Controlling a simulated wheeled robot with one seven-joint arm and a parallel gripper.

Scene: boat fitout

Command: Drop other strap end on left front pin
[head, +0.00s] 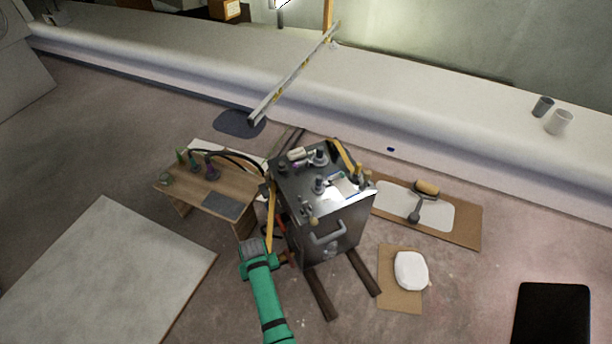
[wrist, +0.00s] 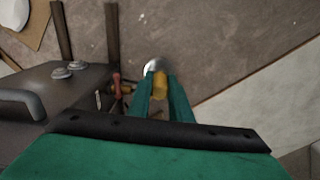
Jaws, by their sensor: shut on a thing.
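A yellow strap (head: 271,215) hangs down the left side of a grey metal box (head: 335,235). Another yellow length (head: 344,156) shows at the box top's back right. In the wrist view my gripper (wrist: 160,84) is shut on the yellow strap end (wrist: 160,82), with a pale, shiny rounded piece (wrist: 155,65) at the fingertips. In the head view my green arm reaches up from the bottom to the box's front left; its fingertips are hard to make out. I cannot tell which is the left front pin.
A low wooden bench (head: 225,197) with bottles and dark cables stands close left of the box. Dark rails (head: 320,295) lie under the box. A roller on a board (head: 425,188) and a white pad (head: 411,271) lie to the right. A pale panel (head: 105,270) lies left.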

